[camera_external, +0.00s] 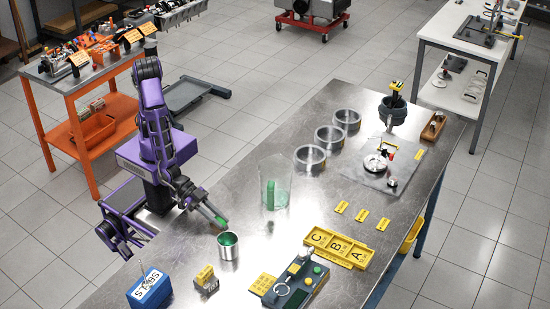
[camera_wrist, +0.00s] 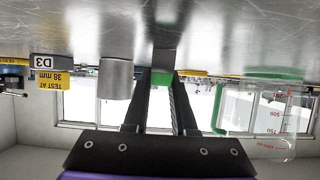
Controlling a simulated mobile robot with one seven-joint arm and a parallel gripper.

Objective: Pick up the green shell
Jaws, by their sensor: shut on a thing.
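My gripper (camera_external: 213,214) is shut on a small green piece, the green shell (camera_external: 221,222), low over the steel bench. In the wrist view, which is upside down, the shell (camera_wrist: 163,77) shows between the two dark fingers (camera_wrist: 162,92). The fingers hide most of it. I cannot tell whether it touches the bench. A metal cup (camera_external: 229,252) with green inside stands just in front of the gripper; it also shows in the wrist view (camera_wrist: 116,80).
A blue box (camera_external: 150,290), a small yellow-labelled block (camera_external: 205,280) and a control panel (camera_external: 297,282) stand along the near side. A yellow A-B-C tray (camera_external: 337,247) lies at right. Several metal rings (camera_external: 310,158) stand farther back. The bench between beaker and tray is mostly clear.

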